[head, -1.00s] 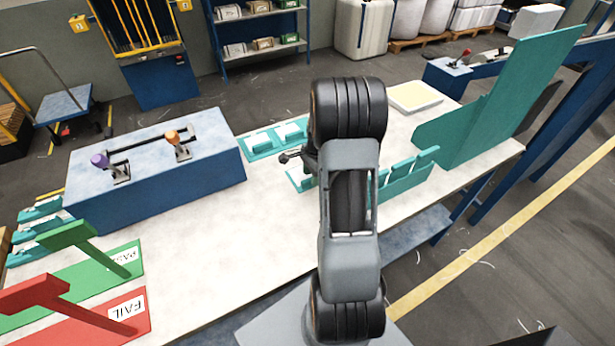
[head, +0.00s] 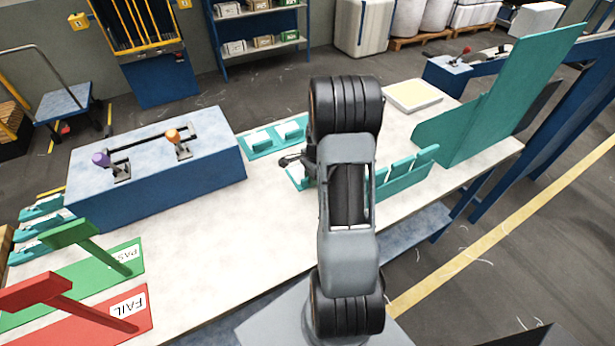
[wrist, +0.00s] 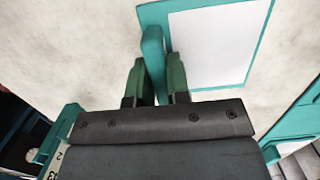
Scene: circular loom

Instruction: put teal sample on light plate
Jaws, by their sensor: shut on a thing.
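My gripper (wrist: 157,85) is shut on an upright teal tab of the teal sample (wrist: 153,48) in the wrist view. A white panel with a teal border lies right beside the tab, and I cannot tell for certain if it is one piece with it. In the head view, part of a teal piece (head: 297,174) shows at my gripper (head: 289,159), and my arm hides much of it. The light plate (head: 414,96), pale yellow with a whitish rim, lies flat at the far right of the bench, beyond my arm.
A teal holder (head: 275,140) with white pieces is behind my gripper. A row of teal slotted pieces (head: 405,175) stands right of my arm, near a tall teal board (head: 490,105). A blue box with levers (head: 155,170) stands left. The bench top (head: 225,235) is clear in front.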

